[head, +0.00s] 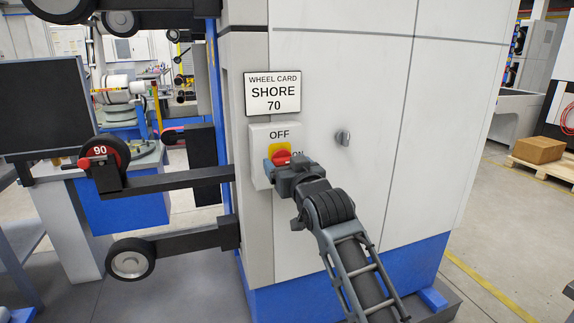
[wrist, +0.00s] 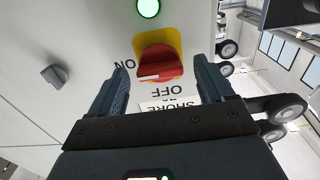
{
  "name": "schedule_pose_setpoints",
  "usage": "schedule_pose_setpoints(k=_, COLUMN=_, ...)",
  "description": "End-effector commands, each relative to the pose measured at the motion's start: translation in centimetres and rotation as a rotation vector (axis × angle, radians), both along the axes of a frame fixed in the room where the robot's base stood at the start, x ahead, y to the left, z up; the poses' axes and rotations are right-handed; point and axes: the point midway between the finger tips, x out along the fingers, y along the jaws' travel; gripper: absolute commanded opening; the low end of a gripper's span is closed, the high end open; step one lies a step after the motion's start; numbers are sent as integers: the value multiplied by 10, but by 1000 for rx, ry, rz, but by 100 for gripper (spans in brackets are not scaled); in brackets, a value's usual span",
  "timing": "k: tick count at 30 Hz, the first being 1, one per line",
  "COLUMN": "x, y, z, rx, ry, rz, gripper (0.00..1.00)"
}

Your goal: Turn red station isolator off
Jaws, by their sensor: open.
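The red station isolator is a red rotary knob (head: 281,157) on a yellow plate, on a pale box on the machine's front. OFF is printed above it and ON to its right. In the wrist view, upside down, the red knob (wrist: 160,68) has a white mark at its left end, toward ON. My gripper (head: 283,164) is at the knob, partly covering it and the box. In the wrist view my gripper (wrist: 163,76) is open, with one finger each side of the knob and gaps between. Whether the fingertips reach around it in depth is unclear.
A card reading "SHORE 70" (head: 273,94) hangs above the box. A small grey knob (head: 343,137) is on the panel to the right. A lit green lamp (wrist: 148,8) shows in the wrist view. Black arms with wheels (head: 130,259) stick out to the left.

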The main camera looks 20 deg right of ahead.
Motion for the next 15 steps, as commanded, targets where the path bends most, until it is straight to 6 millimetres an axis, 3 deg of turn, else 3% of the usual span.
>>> schedule_pose_setpoints(k=2, x=0, y=0, z=0, rx=0, ry=0, rz=0, gripper=81)
schedule_pose_setpoints(k=15, x=0, y=0, z=0, rx=0, ry=1, rz=0, gripper=40)
